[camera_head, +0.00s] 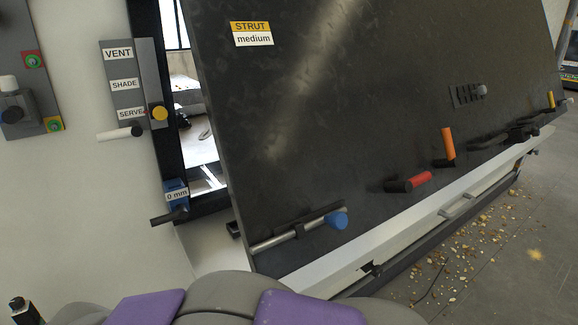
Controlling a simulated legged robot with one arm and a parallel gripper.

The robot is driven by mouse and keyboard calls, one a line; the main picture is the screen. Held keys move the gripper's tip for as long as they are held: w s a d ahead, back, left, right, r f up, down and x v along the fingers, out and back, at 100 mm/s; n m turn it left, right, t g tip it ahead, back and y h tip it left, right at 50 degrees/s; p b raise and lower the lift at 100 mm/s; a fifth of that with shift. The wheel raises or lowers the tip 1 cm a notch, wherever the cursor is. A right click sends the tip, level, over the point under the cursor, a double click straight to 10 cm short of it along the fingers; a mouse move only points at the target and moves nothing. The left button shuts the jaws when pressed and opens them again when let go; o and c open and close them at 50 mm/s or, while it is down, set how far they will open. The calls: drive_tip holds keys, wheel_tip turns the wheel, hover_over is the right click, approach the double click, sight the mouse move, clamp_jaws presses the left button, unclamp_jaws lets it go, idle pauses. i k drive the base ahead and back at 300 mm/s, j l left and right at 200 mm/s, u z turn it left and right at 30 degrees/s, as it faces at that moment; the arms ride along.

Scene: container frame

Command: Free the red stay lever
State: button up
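The red stay lever (418,179) sits low on the large dark panel (330,110), right of the middle of the picture. It has a short red grip with a dark end at its left, and it lies nearly level, tilted slightly up to the right. How it joins the panel is too small to tell. Nothing touches it. My gripper is not in view; grey and purple parts of my own body show along the bottom edge.
A blue-knobbed bolt (336,220) lies left of the red lever, and an orange handle (448,144) stands to its right. A pale ledge (400,235) runs below the panel. A VENT/SHADE/SERVE switch plate (124,85) is on the left wall. Debris (480,235) litters the floor.

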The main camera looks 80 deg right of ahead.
sight(394, 187)
drive_tip(key=z, duration=3.85)
